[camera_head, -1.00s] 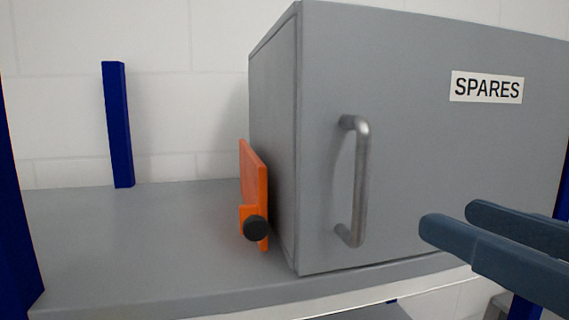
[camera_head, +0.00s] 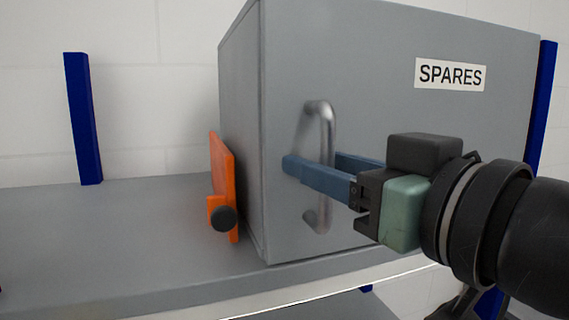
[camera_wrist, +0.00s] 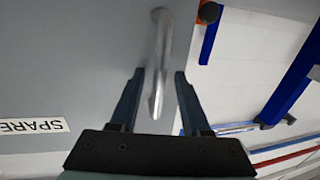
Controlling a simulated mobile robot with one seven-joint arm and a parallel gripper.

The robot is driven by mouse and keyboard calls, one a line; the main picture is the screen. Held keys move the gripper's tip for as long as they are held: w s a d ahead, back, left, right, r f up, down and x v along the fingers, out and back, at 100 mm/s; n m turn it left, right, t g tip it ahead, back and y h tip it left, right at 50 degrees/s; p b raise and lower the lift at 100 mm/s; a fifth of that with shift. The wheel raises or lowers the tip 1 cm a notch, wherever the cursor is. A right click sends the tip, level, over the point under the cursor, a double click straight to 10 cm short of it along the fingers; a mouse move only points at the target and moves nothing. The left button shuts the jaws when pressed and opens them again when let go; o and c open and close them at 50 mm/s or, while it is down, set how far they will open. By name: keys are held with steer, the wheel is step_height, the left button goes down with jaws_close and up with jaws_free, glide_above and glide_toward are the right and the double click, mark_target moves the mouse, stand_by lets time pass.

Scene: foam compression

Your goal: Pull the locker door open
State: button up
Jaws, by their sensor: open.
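The grey locker door (camera_head: 380,60) carries a SPARES label (camera_head: 450,74) and looks shut against its box. Its curved metal handle (camera_head: 325,125) stands upright near the door's left edge. My gripper (camera_head: 312,166) is open at the handle's mid-height, with one finger in front of the bar and one behind or right of it. In the wrist view the handle (camera_wrist: 160,60) runs between the two spread fingers of my gripper (camera_wrist: 157,80). I cannot tell whether a finger touches the bar.
An orange plate with a dark round knob (camera_head: 223,170) stands on the shelf (camera_head: 110,230) against the locker's left side. Blue rack posts (camera_head: 83,120) stand left and right. The shelf left of the plate is clear.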

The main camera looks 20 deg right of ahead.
steer(key=shift+c, duration=0.4)
jaws_close()
stand_by(0.9)
